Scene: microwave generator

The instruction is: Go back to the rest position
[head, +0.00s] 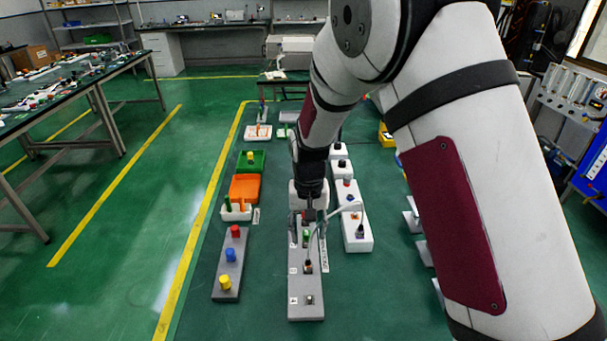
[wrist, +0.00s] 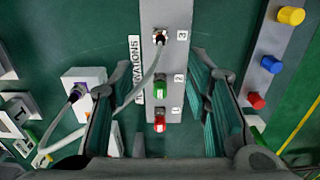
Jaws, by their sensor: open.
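My gripper (head: 308,212) is above the far end of a long grey panel (head: 305,285). In the wrist view my gripper (wrist: 160,75) is open, its two teal-lined fingers apart on either side of the panel (wrist: 164,15). Nothing is held between them. On the panel, a red piece (wrist: 159,124) sits at number 1, a green piece (wrist: 159,91) at number 2, and a cable's plug (wrist: 159,37) at number 3. Whether the fingers touch the panel cannot be told.
A grey block (head: 228,283) with red, blue and yellow knobs lies left. A white box (head: 357,240) stands right. Orange (head: 245,188) and green (head: 251,161) boxes lie farther back. A grey cable (wrist: 143,82) arches beside the panel. The green floor at left is clear up to a workbench (head: 75,85).

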